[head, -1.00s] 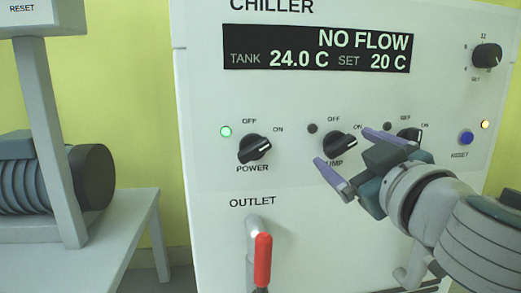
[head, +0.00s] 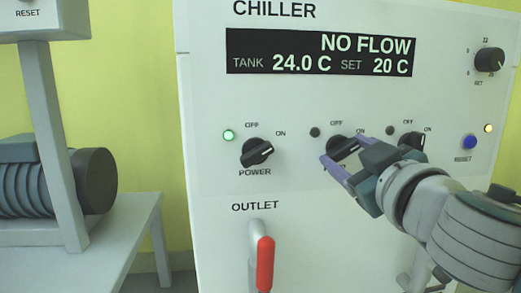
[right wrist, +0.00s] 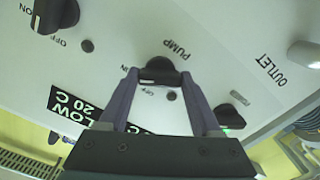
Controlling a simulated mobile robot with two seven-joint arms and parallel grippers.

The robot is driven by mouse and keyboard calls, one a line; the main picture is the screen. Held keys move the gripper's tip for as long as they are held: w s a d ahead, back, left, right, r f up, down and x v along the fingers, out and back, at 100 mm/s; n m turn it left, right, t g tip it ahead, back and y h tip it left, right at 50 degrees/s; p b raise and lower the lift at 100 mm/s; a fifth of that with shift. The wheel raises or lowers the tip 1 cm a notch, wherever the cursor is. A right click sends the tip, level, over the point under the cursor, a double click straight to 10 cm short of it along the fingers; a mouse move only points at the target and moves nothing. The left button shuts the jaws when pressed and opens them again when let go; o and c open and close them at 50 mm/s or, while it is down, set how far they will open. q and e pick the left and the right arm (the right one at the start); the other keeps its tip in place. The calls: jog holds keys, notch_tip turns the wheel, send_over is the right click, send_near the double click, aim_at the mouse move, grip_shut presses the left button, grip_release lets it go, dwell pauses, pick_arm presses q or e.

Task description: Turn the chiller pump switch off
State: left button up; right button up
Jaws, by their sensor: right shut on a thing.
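The chiller pump switch is a black rotary knob (head: 340,146) in the middle of the white chiller panel (head: 300,105). Its pointer seems to lean up and right toward ON, though the fingers partly cover it. Its small lamp (head: 314,132) is dark. My right gripper (head: 345,152) has its two purple fingers shut on this knob. In the right wrist view the fingers (right wrist: 161,77) lie on either side of the pump knob (right wrist: 160,68), above which PUMP shows upside down. My left gripper is not in view.
The power knob (head: 257,153), with a green lamp (head: 229,135), is to the left. Another knob (head: 412,141) sits close to the right of my gripper. The display (head: 318,53) reads NO FLOW. A red-handled outlet valve (head: 265,262) juts out below. A grey table (head: 95,240) stands left.

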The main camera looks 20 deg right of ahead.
jog(key=c, duration=0.4)
jog(key=shift+n, duration=0.4)
jog(key=shift+r+n+p, duration=0.1)
jog(key=shift+n+p, duration=0.55)
jog(key=shift+n, duration=0.25)
jog(key=n+p, duration=0.1)
jog(key=n, duration=0.2)
jog(key=shift+n, duration=0.3)
jog(key=n+p, duration=0.1)
jog(key=n, duration=0.2)
jog(key=shift+n+p, duration=0.45)
jog(key=shift+n, duration=0.95)
jog(key=o, duration=1.4)
